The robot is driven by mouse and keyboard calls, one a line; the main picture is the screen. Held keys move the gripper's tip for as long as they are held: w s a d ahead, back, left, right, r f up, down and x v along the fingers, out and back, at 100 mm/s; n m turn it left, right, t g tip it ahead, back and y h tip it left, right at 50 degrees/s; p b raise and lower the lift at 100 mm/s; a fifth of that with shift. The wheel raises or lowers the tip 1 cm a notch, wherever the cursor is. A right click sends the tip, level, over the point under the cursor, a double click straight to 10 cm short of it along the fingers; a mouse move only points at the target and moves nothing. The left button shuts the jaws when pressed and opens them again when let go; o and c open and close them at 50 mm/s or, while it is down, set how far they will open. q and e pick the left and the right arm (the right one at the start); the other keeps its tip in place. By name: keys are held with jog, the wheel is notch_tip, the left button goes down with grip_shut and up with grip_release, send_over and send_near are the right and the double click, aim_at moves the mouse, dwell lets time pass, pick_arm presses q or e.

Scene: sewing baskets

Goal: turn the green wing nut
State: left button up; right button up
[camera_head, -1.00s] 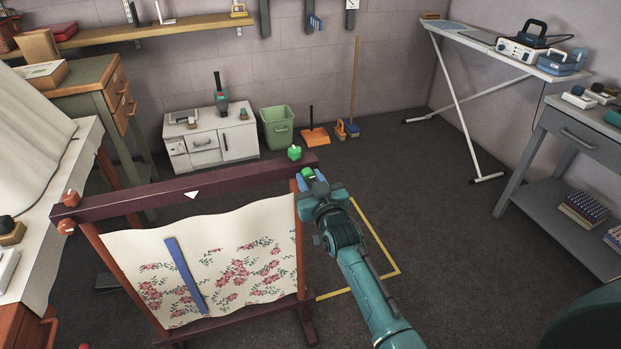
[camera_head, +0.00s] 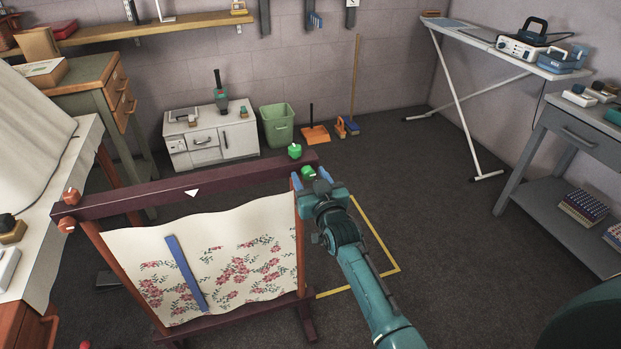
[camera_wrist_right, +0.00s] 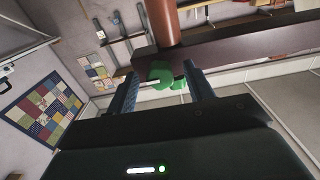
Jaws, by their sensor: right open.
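A wooden frame with a dark maroon top beam (camera_head: 140,197) holds a cream cloth with pink flowers (camera_head: 235,262). Two green pieces sit at the beam's right end: one on top (camera_head: 295,151), and the green wing nut (camera_head: 308,172) on the near side. My right gripper (camera_head: 310,177) is open around the near green piece, with one blue finger on each side. My left gripper is not in view.
Orange-red knobs (camera_head: 70,196) sit at the beam's left end. A blue strip (camera_head: 185,272) lies against the cloth. Behind are a white cabinet (camera_head: 225,140) and a green bin (camera_head: 277,126). Bare floor (camera_head: 430,220) lies right of the frame, before a grey table (camera_head: 575,135).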

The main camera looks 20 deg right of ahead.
jog(key=s, duration=1.3)
jog(key=shift+d, duration=0.2)
pick_arm(q)
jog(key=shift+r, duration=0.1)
jog(key=p, duration=0.2)
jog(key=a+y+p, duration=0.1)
jog(key=p, duration=0.1)
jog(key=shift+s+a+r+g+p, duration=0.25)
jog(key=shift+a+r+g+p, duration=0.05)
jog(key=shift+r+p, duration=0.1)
pick_arm(e)
jog(key=s+a+f+n+g+y, duration=0.1)
jog(key=s+a+f+g, duration=0.1)
jog(key=s, duration=0.8)
jog(key=s+a+f+n+g+y, duration=0.1)
jog(key=s+a+f+g, duration=0.2)
jog(key=s, duration=0.8)
notch_tip(320, 180, down, 4)
jog(key=shift+r+n+g+y, duration=0.15)
jog(key=shift+n+g+y, duration=0.25)
jog(key=shift+g, duration=0.8)
